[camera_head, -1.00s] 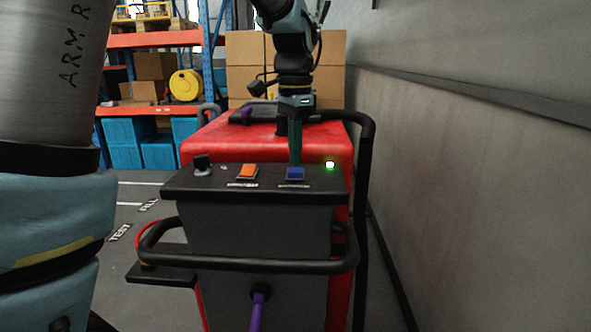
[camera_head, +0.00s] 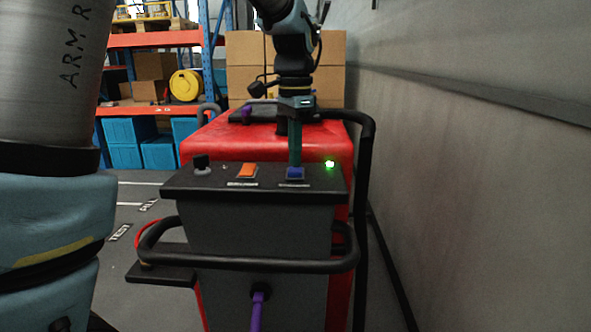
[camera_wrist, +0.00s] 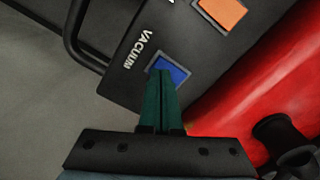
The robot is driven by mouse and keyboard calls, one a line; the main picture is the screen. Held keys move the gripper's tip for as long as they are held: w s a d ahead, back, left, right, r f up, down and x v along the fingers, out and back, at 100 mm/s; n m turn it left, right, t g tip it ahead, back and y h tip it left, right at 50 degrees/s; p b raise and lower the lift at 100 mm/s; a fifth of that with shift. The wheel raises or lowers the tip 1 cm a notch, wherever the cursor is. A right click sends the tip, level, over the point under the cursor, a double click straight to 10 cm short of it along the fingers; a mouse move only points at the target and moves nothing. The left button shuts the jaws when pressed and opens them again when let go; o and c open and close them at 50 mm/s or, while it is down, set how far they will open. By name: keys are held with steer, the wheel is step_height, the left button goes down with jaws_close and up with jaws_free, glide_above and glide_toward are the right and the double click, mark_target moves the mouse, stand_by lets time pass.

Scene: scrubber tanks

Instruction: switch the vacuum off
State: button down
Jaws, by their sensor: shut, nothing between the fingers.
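A red and dark-grey scrubber (camera_head: 300,143) stands in the middle of the head view. On its panel (camera_head: 220,187) sit a blue switch (camera_head: 296,174), an orange switch (camera_head: 247,171) and a black knob (camera_head: 202,164). A green lamp (camera_head: 330,164) is lit at the panel's right. The wrist view shows the blue switch (camera_wrist: 168,68) beside the word VACUUM, and the orange switch (camera_wrist: 222,12). My gripper (camera_head: 295,167) is shut and empty, pointing down, with its green fingertips (camera_wrist: 162,76) at the blue switch and covering part of it. Whether they touch it I cannot tell.
A black handle bar (camera_head: 250,266) runs across the scrubber's front. A grey wall (camera_head: 480,170) is close on the right. Shelves with blue bins (camera_head: 158,152) and stacked cardboard boxes (camera_head: 245,75) stand behind. Floor is open at the left.

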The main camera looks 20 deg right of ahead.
mark_target(295, 171)
steer(key=shift+f+b, duration=0.4)
steer(key=shift+f, duration=0.35)
steer(key=shift+r, duration=0.15)
step_height(295, 171, up, 7)
steer(key=p, duration=0.6)
stand_by(0.4)
stand_by(0.4)
